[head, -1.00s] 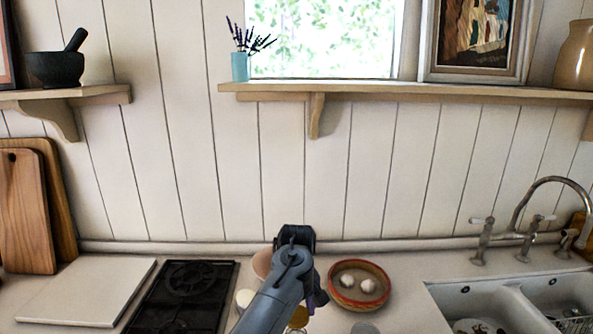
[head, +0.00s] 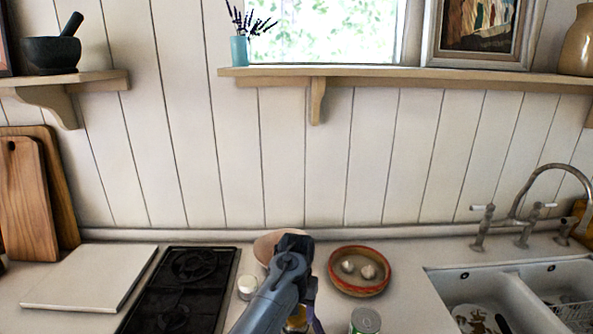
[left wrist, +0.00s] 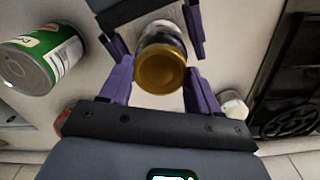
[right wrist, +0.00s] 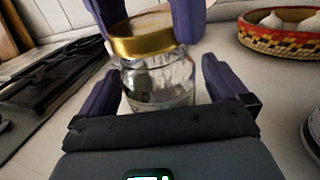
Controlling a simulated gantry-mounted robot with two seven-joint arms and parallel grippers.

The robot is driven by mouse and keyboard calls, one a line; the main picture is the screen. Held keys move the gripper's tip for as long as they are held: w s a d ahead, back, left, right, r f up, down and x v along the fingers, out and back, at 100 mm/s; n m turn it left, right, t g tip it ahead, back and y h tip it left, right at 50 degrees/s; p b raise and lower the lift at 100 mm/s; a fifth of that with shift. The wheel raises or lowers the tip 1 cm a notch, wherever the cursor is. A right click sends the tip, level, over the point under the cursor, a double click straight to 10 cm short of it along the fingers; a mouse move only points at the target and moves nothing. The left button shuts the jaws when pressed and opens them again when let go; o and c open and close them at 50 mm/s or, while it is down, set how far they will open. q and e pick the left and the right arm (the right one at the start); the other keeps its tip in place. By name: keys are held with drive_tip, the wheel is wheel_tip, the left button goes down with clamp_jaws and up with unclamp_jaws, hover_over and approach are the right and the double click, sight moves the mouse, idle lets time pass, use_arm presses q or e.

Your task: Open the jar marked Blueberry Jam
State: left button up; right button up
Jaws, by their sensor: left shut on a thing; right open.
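A clear glass jar (right wrist: 158,82) with a gold lid (right wrist: 140,36) stands on the counter in the right wrist view, with dark contents low inside. Its label cannot be read. The lid shows from above in the left wrist view (left wrist: 160,72). My left gripper (left wrist: 160,80) is shut on the lid from above, a finger on each side. My right gripper (right wrist: 160,85) is open, its fingers apart on either side of the glass body. In the head view one arm covers most of the jar.
A green can (left wrist: 42,60) stands near the jar; its top shows in the head view (head: 365,321). A red-rimmed bowl (head: 358,289) with garlic is to the right, a small white jar (head: 247,288) and black hob (head: 178,290) to the left. The sink (head: 470,292) is far right.

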use_arm(q)
drive_tip(key=m, duration=0.2)
drive_tip(key=f+m, duration=0.1)
drive_tip(key=m, duration=0.2)
drive_tip(key=shift+s+d, duration=0.15)
drive_tip(key=shift+d, duration=0.05)
drive_tip(key=shift+r+m, duration=0.3)
drive_tip(key=shift+r, duration=0.1)
drive_tip(key=shift+s+r, duration=0.2)
drive_tip(key=shift+r, duration=0.15)
drive_tip(key=shift+w+r, duration=0.15)
drive_tip(key=shift+r, duration=0.2)
